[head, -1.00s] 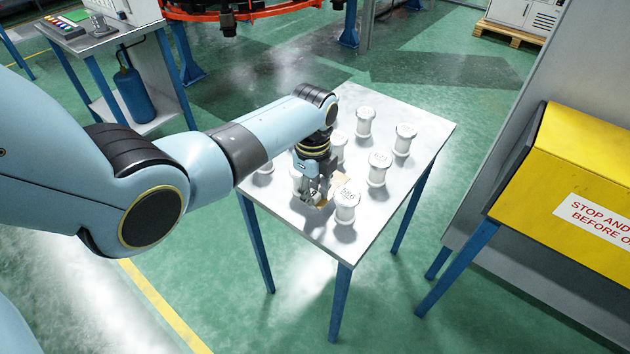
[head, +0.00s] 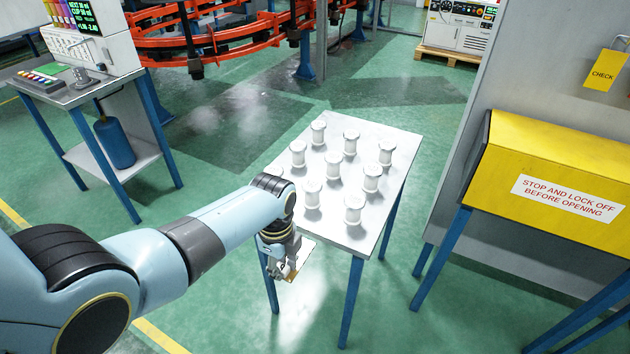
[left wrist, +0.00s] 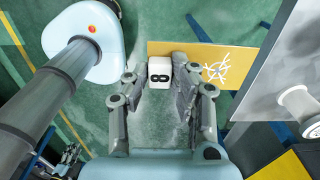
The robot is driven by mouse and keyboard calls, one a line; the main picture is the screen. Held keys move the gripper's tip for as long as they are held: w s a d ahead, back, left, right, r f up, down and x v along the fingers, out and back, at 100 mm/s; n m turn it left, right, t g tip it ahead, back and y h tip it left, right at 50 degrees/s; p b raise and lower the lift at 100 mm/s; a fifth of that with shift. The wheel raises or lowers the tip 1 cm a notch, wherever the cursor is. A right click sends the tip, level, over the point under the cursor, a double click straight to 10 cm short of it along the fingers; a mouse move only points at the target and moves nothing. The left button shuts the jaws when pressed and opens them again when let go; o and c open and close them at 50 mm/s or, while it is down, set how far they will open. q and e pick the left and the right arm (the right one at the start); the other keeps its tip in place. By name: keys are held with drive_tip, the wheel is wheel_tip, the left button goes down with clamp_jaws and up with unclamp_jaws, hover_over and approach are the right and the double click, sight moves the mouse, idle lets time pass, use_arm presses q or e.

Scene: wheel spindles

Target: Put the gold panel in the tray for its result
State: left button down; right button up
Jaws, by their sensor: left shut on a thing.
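The gold panel (left wrist: 247,57) carries a white line drawing and lies across the far side of the gripper in the left wrist view. A white block marked 8 (left wrist: 160,74) sits against it, between the fingers. My left gripper (left wrist: 159,84) is shut on this block, and the panel is held with it. In the head view my left gripper (head: 285,271) hangs off the near-left edge of the white table (head: 332,231), with only slivers of the panel showing. No tray is clearly identifiable.
Several white spools (head: 333,164) stand upright on the white table. A yellow box (head: 560,165) with a lock-off sign is at the right. A stand at the left holds a machine with a coloured display (head: 80,20). Green floor lies between.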

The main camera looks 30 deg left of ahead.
wheel_tip(320, 180, down, 24)
drive_tip(key=b, duration=2.4)
drive_tip(key=shift+s+f, duration=0.2)
drive_tip(key=shift+s, duration=0.15)
